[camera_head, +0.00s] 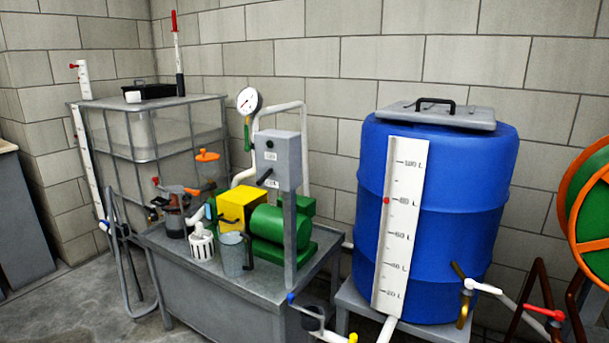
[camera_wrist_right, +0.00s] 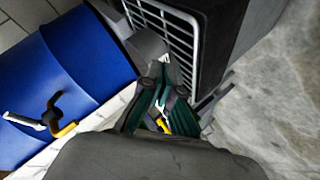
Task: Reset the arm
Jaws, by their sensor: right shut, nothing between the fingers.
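My right gripper (camera_wrist_right: 165,90) shows in the right wrist view, with dark green fingers pointing up the picture. It is shut with nothing held. A small yellow and white patch shows between the finger links; I cannot tell what it is. The blue barrel (camera_wrist_right: 75,60) is left of the gripper in this view, apart from it as far as I can see. Neither arm shows in the head view, and my left gripper is in no view.
In the head view the blue barrel (camera_head: 440,220) stands right, with a white level scale (camera_head: 400,230). A metal bench (camera_head: 225,285) with a green pump (camera_head: 280,228) stands in the middle. A caged tank (camera_head: 150,135) is left, a hose reel (camera_head: 590,205) far right. Bare floor shows front left.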

